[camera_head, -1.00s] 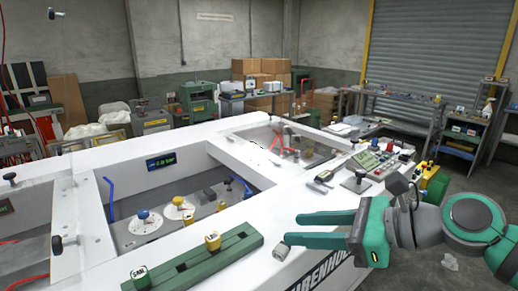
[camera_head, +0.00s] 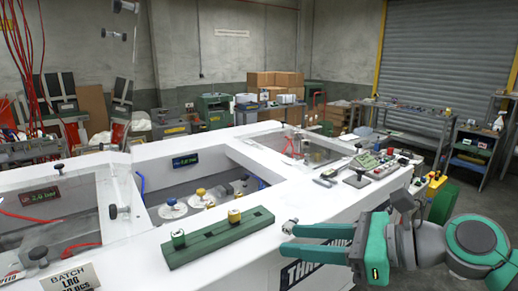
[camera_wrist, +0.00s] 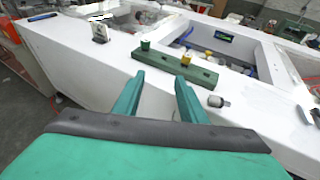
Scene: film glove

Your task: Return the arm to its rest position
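My gripper (camera_head: 286,239) is at the lower right of the head view, beside the front edge of the white bench (camera_head: 235,240). Its two green fingers are apart with nothing between them. In the wrist view, my gripper (camera_wrist: 160,92) points toward the bench, with both fingers spread and empty. A green block rack (camera_head: 218,241) lies on the bench top to the left of the fingers in the head view. It holds a green-bodied knob (camera_head: 178,238) and a yellow one (camera_head: 234,216).
A small grey cylinder (camera_wrist: 217,101) lies near the rack's end. Blue and yellow knobs on white dials (camera_head: 172,206) sit in the bench recess. A control panel (camera_head: 375,168) stands at the right end.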

